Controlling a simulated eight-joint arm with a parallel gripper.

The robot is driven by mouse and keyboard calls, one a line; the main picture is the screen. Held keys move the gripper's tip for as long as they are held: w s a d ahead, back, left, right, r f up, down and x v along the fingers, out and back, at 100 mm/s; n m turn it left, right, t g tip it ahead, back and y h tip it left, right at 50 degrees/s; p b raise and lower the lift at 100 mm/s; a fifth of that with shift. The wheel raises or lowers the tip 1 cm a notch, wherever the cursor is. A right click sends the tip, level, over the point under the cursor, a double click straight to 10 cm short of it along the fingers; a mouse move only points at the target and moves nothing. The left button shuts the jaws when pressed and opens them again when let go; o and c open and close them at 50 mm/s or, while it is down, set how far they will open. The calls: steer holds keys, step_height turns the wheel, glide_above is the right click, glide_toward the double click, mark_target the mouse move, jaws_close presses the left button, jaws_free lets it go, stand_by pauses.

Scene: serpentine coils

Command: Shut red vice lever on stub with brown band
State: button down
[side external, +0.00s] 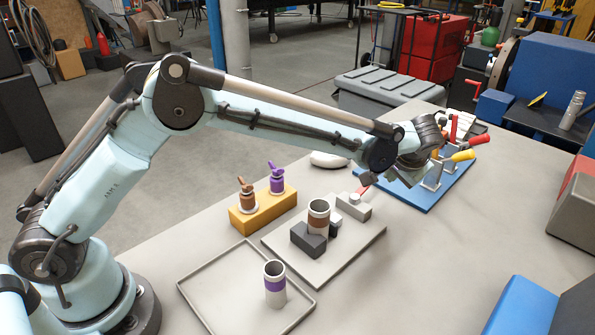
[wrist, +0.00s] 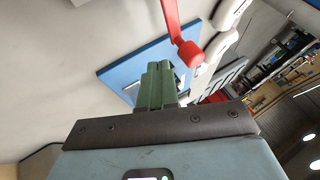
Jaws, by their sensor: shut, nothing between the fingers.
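The stub with the brown band (side external: 318,217) stands upright between the dark jaw (side external: 308,240) and the grey parts of the vice on a pale base plate (side external: 345,262). The red vice lever (side external: 364,188) shows at the vice's far right end, partly behind my arm's end. In the wrist view, the red lever (wrist: 172,22) comes down from the top edge and ends in a round knob. My gripper (wrist: 157,80) is shut and empty, its green fingers together just below and left of the knob. I cannot tell whether they touch it. In the side view its fingertips are mostly hidden.
A stub with a purple band (side external: 274,284) stands in a shallow grey tray (side external: 213,318). An orange block (side external: 262,214) holds a brown and a purple piece. A blue board (side external: 455,187) with red and yellow-handled clamps lies behind my wrist.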

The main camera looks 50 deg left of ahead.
steer(key=shift+w+a, duration=0.2)
steer(key=shift+a, duration=0.8)
steer(key=shift+w+a+n, duration=0.1)
steer(key=shift+a+n, duration=0.2)
steer(key=shift+a, duration=0.25)
steer(key=shift+d, duration=0.1)
